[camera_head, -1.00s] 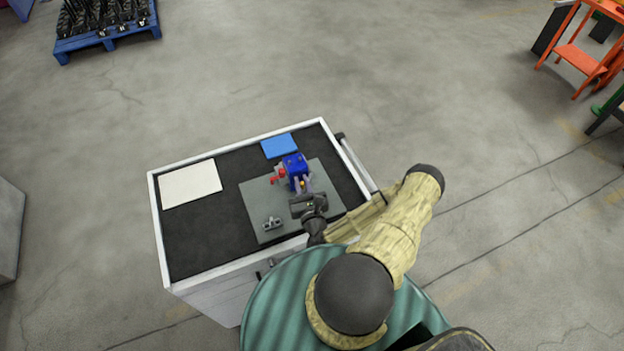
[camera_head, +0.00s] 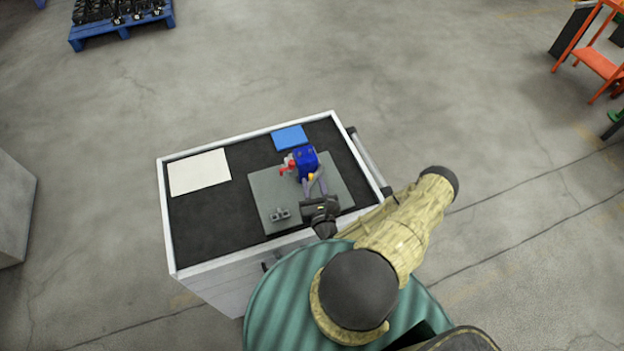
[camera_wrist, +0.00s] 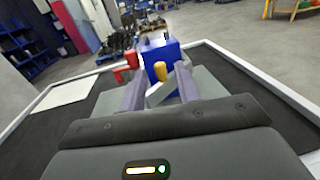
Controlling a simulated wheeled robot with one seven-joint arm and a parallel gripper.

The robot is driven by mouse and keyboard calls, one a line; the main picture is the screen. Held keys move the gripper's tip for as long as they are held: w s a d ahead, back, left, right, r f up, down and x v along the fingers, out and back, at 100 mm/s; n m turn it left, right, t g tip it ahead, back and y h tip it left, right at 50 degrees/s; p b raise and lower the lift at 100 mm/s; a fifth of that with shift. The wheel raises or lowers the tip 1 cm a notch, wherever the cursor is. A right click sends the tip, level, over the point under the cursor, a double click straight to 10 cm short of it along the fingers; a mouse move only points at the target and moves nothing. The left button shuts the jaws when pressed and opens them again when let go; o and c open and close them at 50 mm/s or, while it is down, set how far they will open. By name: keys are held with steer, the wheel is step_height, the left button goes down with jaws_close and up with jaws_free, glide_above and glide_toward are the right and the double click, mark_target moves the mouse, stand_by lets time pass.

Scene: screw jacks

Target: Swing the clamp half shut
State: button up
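A blue block-shaped body (camera_head: 306,160) with a red part (camera_head: 287,168) on its left stands on a grey plate (camera_head: 262,190). In the wrist view the blue body (camera_wrist: 160,52) is straight ahead, with the red part (camera_wrist: 125,72) to its left. A yellow tip (camera_wrist: 161,71) and a short slanting grey bar (camera_wrist: 161,91) show in front of the blue body; they look like the clamp's arm. My gripper (camera_wrist: 159,82) is open, one finger on each side of the bar and yellow tip. I cannot tell whether either finger touches them. The gripper (camera_head: 315,184) also shows in the head view.
A small grey metal piece (camera_head: 280,214) sits at the plate's front left. A white sheet (camera_head: 199,172) and a blue pad (camera_head: 290,138) lie on the black cart top, which has a raised white rim (camera_head: 168,225).

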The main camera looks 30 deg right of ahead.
steer(key=b+v, duration=0.2)
steer(key=v, duration=0.7)
steer(key=shift+b, duration=0.3)
steer(key=shift+c, duration=0.4)
